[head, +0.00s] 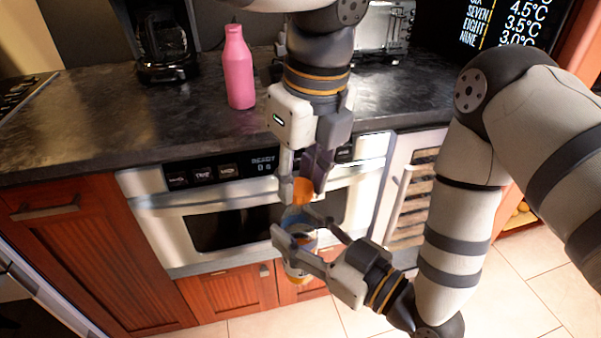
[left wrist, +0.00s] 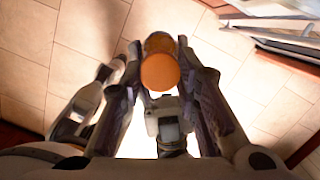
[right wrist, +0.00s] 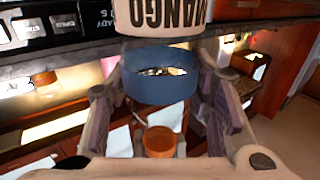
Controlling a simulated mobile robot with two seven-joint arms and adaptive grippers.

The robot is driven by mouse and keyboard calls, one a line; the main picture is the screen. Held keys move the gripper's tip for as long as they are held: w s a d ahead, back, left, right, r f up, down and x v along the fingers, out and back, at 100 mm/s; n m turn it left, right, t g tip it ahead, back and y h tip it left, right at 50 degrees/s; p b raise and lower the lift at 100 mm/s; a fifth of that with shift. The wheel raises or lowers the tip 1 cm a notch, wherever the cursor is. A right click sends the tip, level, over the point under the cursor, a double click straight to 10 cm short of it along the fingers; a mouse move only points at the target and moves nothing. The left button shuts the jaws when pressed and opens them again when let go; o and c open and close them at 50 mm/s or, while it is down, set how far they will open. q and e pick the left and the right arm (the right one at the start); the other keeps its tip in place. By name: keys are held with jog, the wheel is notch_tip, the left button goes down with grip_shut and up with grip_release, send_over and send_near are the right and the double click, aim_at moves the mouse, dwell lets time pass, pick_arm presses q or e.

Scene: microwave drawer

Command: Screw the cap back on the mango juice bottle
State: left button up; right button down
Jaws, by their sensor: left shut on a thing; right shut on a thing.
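The orange cap (head: 303,190) is between the fingertips of my left gripper (head: 303,182), which is shut on it from above. The left wrist view shows its round orange face (left wrist: 160,71) between the fingers. The mango juice bottle (head: 298,218) is below the cap, roughly upright, with my right gripper (head: 308,236) shut around its body. The right wrist view shows the white MANGO label (right wrist: 160,14) above a blue band (right wrist: 160,88) between the fingers. The cap is in line with the bottle top; I cannot tell whether they touch. The fingers hide much of the bottle.
A pink bottle (head: 238,70) and a coffee maker (head: 165,45) stand on the dark counter (head: 120,120). The microwave drawer (head: 235,222) is close behind the grippers. A wine cooler (head: 412,200) is to its right. The tiled floor (head: 500,285) is open at lower right.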

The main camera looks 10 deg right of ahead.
pick_arm(q)
jog(key=shift+f, duration=0.55)
jog(key=m+h, duration=0.1)
jog(key=m, duration=0.9)
jog(key=shift+a+m+h, duration=0.1)
jog(key=shift+m+h, duration=0.2)
jog(key=m, duration=0.3)
jog(key=shift+h, duration=0.3)
jog(key=m, duration=0.5)
jog(key=shift+m+g, duration=0.4)
jog(key=shift+w+a, duration=0.1)
jog(key=o, duration=0.9)
jog(key=shift+c, duration=0.2)
